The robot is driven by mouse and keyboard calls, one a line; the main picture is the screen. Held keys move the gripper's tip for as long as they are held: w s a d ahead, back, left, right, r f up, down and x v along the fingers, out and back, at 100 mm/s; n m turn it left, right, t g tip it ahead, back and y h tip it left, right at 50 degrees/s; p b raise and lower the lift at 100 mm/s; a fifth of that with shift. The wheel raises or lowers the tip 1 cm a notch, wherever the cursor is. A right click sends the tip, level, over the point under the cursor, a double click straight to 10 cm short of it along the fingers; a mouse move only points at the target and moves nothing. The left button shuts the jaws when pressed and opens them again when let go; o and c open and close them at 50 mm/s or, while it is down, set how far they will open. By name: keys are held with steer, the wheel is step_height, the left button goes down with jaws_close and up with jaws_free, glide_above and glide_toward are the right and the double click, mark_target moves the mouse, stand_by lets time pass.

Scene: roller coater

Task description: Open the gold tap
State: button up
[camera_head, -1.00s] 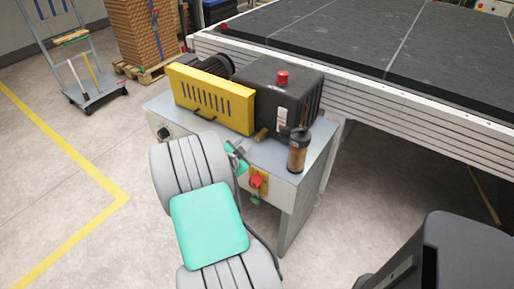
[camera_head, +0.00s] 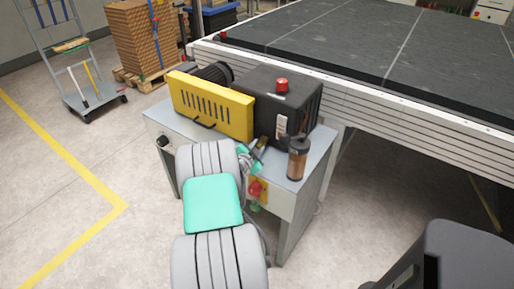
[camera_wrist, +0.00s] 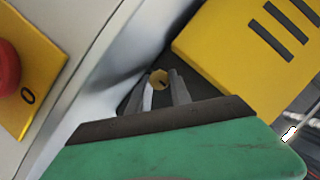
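The gold tap (camera_head: 262,142) sticks out at the base of the black pump housing (camera_head: 284,98), above the grey cabinet top. In the wrist view the tap's gold hexagonal end (camera_wrist: 158,79) shows ahead, between the two fingertips. My gripper (camera_head: 257,152) is in front of the tap, low over the cabinet top. In the wrist view my gripper (camera_wrist: 164,88) has its grey fingers apart with a gap between them. I cannot tell whether either finger touches the tap. The tap's lower part and its handle are hidden or too small to make out.
A brown-filled cylinder (camera_head: 298,160) stands right of my gripper on the cabinet top (camera_head: 315,150). A yellow guard (camera_head: 212,105) is to the left. A red knob on a yellow plate (camera_head: 256,189) is on the cabinet's front, also large in the wrist view (camera_wrist: 22,75).

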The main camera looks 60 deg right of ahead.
jaws_close()
steer(key=shift+f+b, duration=0.1)
steer(key=shift+b, duration=0.2)
steer(key=shift+w+n+g+y+b, duration=0.15)
steer(key=shift+n+g+y+b, duration=0.35)
steer(key=shift+n+b, duration=0.5)
steer(key=n+g+b, duration=0.1)
steer(key=n+b, duration=0.1)
steer(key=shift+w+n+g, duration=0.15)
steer(key=shift+n+g, duration=0.25)
steer(key=n+g+b, duration=0.2)
steer(key=n, duration=0.1)
steer(key=shift+w, duration=0.15)
steer(key=shift+w+d+n+g+b, duration=0.1)
steer(key=shift+n+g+b, duration=0.6)
steer(key=shift+n+g, duration=0.8)
steer(key=shift+n, duration=0.3)
